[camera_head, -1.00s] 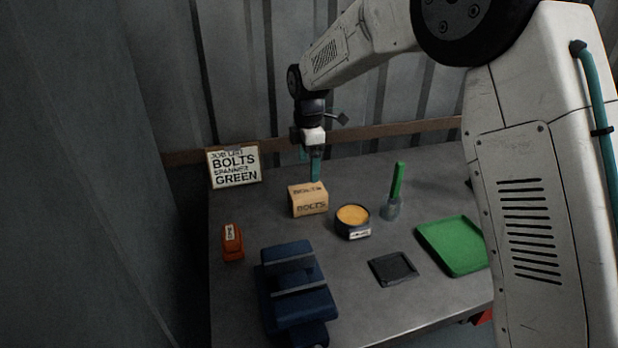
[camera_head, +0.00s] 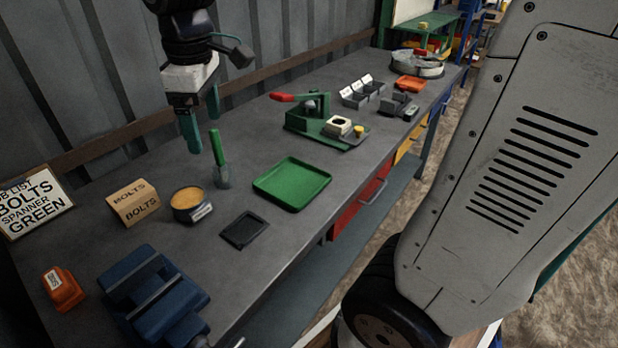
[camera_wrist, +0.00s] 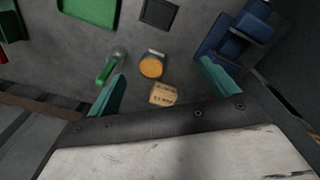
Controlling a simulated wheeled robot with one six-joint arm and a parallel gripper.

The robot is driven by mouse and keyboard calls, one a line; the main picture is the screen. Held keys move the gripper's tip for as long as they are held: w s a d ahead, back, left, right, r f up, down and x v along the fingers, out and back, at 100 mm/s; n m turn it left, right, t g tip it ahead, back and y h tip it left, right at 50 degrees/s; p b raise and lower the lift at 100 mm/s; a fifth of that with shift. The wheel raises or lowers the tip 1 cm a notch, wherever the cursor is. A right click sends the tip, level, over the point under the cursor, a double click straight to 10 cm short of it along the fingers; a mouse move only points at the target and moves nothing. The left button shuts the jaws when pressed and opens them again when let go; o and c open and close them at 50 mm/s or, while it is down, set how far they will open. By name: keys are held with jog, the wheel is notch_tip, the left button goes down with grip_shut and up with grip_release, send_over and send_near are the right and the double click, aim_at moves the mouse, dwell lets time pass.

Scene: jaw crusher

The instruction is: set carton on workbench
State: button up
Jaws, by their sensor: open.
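The carton (camera_head: 133,203) is a small tan box marked BOLTS. It sits on the grey workbench (camera_head: 290,236), between the job-list sign and the round tin. My gripper (camera_head: 203,128) is open and empty, with teal fingers pointing down, raised above the bench. In the head view it appears above and to the right of the carton. In the wrist view the carton (camera_wrist: 163,94) lies below, between the spread fingers in the picture and apart from them.
Near the carton stand a tin with orange contents (camera_head: 188,203), a green-handled tool in a cup (camera_head: 221,172), a black tray (camera_head: 244,230), a blue vise (camera_head: 155,300), an orange block (camera_head: 62,289) and the sign (camera_head: 36,205). A green tray (camera_head: 292,184) and green press (camera_head: 318,125) are further right.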

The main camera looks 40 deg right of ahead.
jog(key=s+d+f+m, duration=0.2)
jog(key=s+m, duration=0.2)
jog(key=s, duration=0.6)
jog(key=s+d+f+m, duration=0.2)
jog(key=s+m, duration=0.3)
jog(key=s, duration=0.5)
jog(key=shift+d, duration=0.85)
jog(key=shift+t, duration=0.3)
